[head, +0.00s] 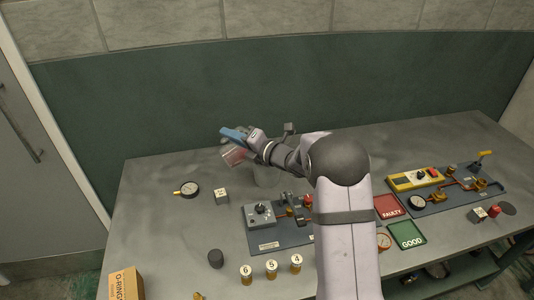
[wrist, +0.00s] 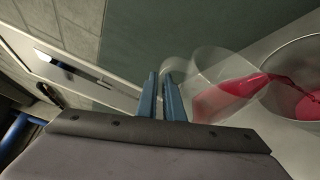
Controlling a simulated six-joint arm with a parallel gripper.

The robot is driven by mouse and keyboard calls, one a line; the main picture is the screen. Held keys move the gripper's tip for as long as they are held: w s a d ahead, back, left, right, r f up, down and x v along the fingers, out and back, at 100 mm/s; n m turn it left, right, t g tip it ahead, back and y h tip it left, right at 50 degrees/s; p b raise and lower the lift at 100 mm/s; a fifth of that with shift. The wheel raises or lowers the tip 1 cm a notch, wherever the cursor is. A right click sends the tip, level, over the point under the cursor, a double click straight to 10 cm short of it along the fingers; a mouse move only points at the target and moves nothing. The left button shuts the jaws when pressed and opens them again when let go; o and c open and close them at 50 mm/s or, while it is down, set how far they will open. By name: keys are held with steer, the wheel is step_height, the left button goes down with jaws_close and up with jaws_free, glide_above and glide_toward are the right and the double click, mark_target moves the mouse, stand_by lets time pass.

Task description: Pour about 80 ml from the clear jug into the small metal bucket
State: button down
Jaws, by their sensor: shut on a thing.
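My gripper (head: 233,134) has blue fingers, which also show in the wrist view (wrist: 163,92). They are shut on the clear jug (wrist: 212,72) at its handle side. The jug is raised and strongly tilted, with red liquid lying along its lower side up to the lip. In the head view the jug (head: 233,156) hangs just below the fingers. The metal bucket (wrist: 311,48) is at the right edge of the wrist view, partly cut off. Red liquid runs from the lip into it, and red liquid lies inside. In the head view my arm partly hides the bucket (head: 267,179).
A gauge (head: 188,188) and a small pale block (head: 221,196) lie left of the bucket. A grey instrument board (head: 262,222) is in front of it. Several brass cylinders (head: 271,268) stand near the front edge. Red and green trays (head: 407,236) lie right of my arm.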

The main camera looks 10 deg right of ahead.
mark_target(222, 151)
steer(key=shift+w+d+r+m, duration=0.1)
steer(key=shift+d+r+m, duration=0.05)
steer(key=shift+d+m, duration=0.3)
stand_by(0.6)
steer(key=shift+a+f+n, duration=0.2)
steer(key=shift+a+n, duration=0.05)
steer(key=shift+a, duration=0.05)
steer(key=a+f+n+b, duration=0.1)
steer(key=a+n+b, duration=0.1)
steer(key=b, duration=0.1)
steer(key=shift+s+f+h, duration=0.4)
steer(key=shift+s+a+f+n+b, duration=0.2)
steer(key=shift+a+n+b, duration=0.1)
steer(key=shift+n+b, duration=0.25)
steer(key=shift+w+r+g+h, duration=0.15)
steer(key=shift+r+g+h, duration=0.15)
steer(key=shift+h, duration=0.1)
steer(key=shift+a+f+n+b, duration=0.4)
steer(key=shift+n+b, duration=0.25)
steer(key=shift+b, duration=0.1)
steer(key=shift+f, duration=0.1)
